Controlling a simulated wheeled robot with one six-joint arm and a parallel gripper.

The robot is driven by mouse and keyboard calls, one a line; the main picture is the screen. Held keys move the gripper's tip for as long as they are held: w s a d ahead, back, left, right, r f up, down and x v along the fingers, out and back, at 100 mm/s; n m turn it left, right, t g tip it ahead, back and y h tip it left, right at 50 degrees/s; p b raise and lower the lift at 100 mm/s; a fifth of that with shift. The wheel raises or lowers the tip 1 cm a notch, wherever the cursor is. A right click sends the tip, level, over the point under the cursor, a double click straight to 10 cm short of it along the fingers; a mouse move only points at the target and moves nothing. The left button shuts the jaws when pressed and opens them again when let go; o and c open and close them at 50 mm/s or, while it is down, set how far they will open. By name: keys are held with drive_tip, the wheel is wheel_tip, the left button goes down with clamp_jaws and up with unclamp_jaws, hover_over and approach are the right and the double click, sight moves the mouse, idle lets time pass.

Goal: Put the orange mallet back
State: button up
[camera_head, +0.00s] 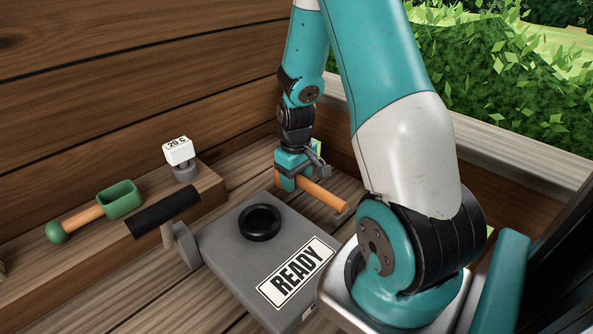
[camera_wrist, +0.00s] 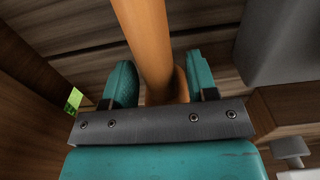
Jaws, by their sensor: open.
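The orange mallet (camera_head: 325,196) is at the back of the wooden deck, behind the grey box, its long shaft pointing right and toward the camera. My gripper (camera_head: 291,183) is down over its left end. In the wrist view the mallet's shaft (camera_wrist: 146,40) runs between the two teal fingers of my gripper (camera_wrist: 161,82), with a rounded orange part near the right finger. The fingers are open, one on each side of the mallet. A gap shows on the left; contact on the right is unclear. Whether the mallet touches the deck is hidden.
The grey box (camera_head: 225,240) has a black ring (camera_head: 260,222) and a READY label (camera_head: 296,272). On the wooden ledge (camera_head: 90,262) at left are a green scoop (camera_head: 121,199) and a white 20 C block (camera_head: 178,150). Plank walls stand behind.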

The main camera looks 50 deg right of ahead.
wheel_tip(320, 180, up, 18)
drive_tip(key=shift+s+f+b, duration=0.25)
drive_tip(key=shift+b, duration=0.05)
